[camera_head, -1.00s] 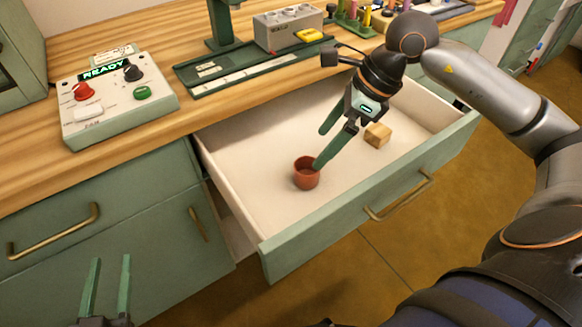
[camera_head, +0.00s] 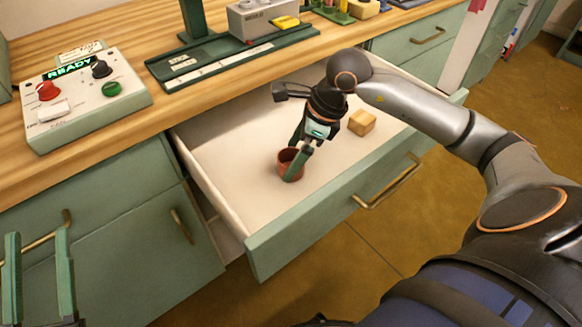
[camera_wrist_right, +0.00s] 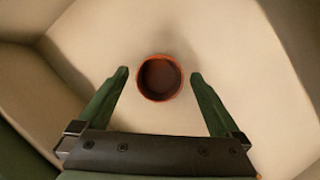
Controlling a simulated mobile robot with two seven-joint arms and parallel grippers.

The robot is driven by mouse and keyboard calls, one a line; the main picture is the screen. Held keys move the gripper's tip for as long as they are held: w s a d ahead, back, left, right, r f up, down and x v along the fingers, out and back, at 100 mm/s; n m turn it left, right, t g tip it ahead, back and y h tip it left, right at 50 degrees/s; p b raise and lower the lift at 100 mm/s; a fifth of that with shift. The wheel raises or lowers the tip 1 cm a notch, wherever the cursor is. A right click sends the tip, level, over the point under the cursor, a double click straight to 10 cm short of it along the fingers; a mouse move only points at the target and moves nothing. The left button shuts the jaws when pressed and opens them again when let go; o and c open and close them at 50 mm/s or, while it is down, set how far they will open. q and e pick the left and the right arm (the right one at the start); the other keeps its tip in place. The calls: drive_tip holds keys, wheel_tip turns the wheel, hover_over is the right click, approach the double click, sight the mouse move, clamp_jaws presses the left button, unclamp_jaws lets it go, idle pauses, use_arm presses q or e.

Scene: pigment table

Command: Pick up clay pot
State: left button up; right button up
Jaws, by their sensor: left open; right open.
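The clay pot (camera_head: 283,160), small, round and reddish-brown, stands upright in the open drawer. In the right wrist view the pot (camera_wrist_right: 159,78) shows its open rim from above, between the two fingertips with a gap on each side. My right gripper (camera_head: 294,157) is open and low over the pot; one green finger covers part of it in the head view. The right gripper (camera_wrist_right: 159,75) holds nothing. My left gripper (camera_head: 38,240) is open and empty at the lower left, in front of the cabinet.
A wooden block (camera_head: 362,122) lies in the drawer right of the pot. The drawer's front panel (camera_head: 330,205) and side walls stand around them. A control box (camera_head: 85,97) sits on the wooden counter. The drawer floor left of the pot is clear.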

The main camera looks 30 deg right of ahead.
drive_tip(key=shift+x, duration=0.75)
drive_tip(key=shift+c, duration=0.2)
drive_tip(key=c, duration=1.4)
drive_tip(key=shift+r, duration=0.1)
drive_tip(key=shift+c, duration=0.3)
drive_tip(key=shift+r, duration=0.1)
